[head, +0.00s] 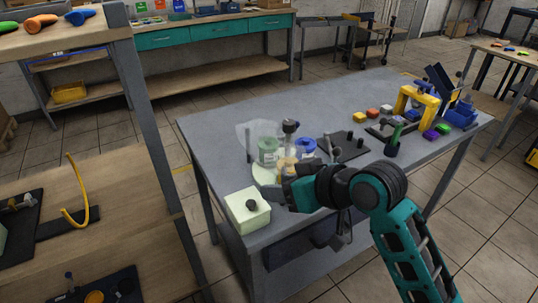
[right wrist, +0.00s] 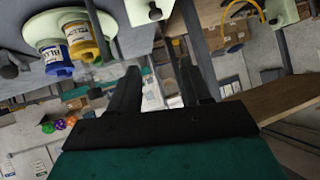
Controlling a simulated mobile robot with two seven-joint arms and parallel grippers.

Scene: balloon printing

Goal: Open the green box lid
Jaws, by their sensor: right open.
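The pale green box (head: 246,217) stands at the near left corner of the grey table, its lid on top with a round black knob (head: 251,203). In the right wrist view the box (right wrist: 142,12) shows at the top edge, partly cut off. My right gripper (head: 270,192) is just right of the box and above the table, apart from the knob as far as I can see. In the right wrist view its two dark fingers (right wrist: 158,75) are spread with nothing between them. My left gripper is not in view.
Close behind the right gripper are a green jar (head: 267,150), a blue jar (head: 305,147) and a yellow jar (head: 287,165). A wooden shelf (head: 110,185) with a tall post stands left of the table. A yellow-framed device (head: 417,100) stands at the table's far right.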

